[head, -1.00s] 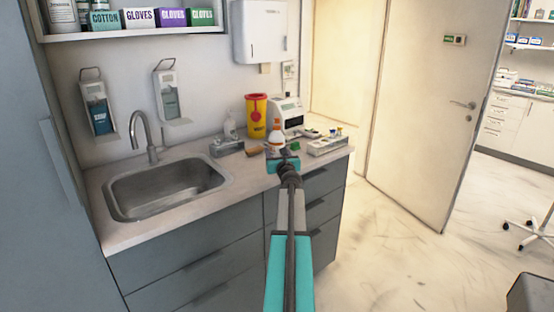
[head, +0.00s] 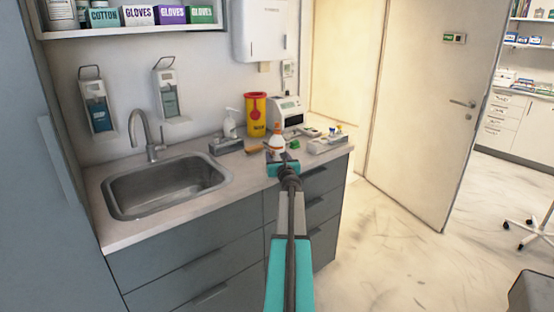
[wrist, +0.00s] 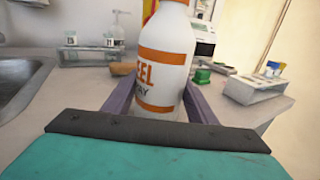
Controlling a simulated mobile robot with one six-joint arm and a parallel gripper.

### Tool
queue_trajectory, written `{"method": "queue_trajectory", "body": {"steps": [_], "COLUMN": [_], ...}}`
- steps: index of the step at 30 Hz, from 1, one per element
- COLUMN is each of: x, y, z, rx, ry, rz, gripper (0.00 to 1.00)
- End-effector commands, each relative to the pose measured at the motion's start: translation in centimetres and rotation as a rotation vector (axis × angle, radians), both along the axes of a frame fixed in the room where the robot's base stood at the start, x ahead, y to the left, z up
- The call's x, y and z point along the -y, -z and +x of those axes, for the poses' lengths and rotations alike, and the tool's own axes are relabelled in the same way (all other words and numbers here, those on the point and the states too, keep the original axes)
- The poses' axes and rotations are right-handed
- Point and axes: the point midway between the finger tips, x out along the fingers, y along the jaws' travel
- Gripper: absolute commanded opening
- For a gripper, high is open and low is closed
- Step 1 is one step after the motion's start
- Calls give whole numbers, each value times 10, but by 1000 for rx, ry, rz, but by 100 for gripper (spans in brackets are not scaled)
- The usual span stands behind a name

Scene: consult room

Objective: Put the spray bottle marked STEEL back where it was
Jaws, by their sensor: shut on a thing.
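The spray bottle (head: 277,143) is white with an orange top and orange bands. In the wrist view the bottle (wrist: 163,65) stands upright, and its label shows the letters "EEL" over "AY". My gripper (head: 279,158) is shut on it, with one finger on each side in the wrist view (wrist: 158,100). The bottle is over the right part of the counter (head: 228,172). Its base is hidden behind my gripper, so I cannot tell whether it touches the counter.
The sink (head: 165,187) is to the left. Behind the bottle stand a yellow sharps bin (head: 256,117), a white device (head: 288,113) and a pump bottle (head: 230,124). A grey rack (head: 226,146) is left of the bottle, and a white tray (head: 326,145) is right of it. A small green item (wrist: 201,75) is close by.

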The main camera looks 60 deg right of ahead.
Motion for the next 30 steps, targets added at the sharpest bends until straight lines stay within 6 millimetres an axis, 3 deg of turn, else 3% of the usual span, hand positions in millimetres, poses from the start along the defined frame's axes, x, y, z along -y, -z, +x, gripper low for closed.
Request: {"method": "queue_trajectory", "body": {"steps": [15,16,19,30], "x": [-1,-1,-1,-1], "y": [7,8,7,6], "z": [1,1,1,1], "rx": [1,-1,-1,-1], "ry": [-1,-1,-1,-1], "rz": [-1,-1,-1,-1], "gripper": [6,54,70,71]}}
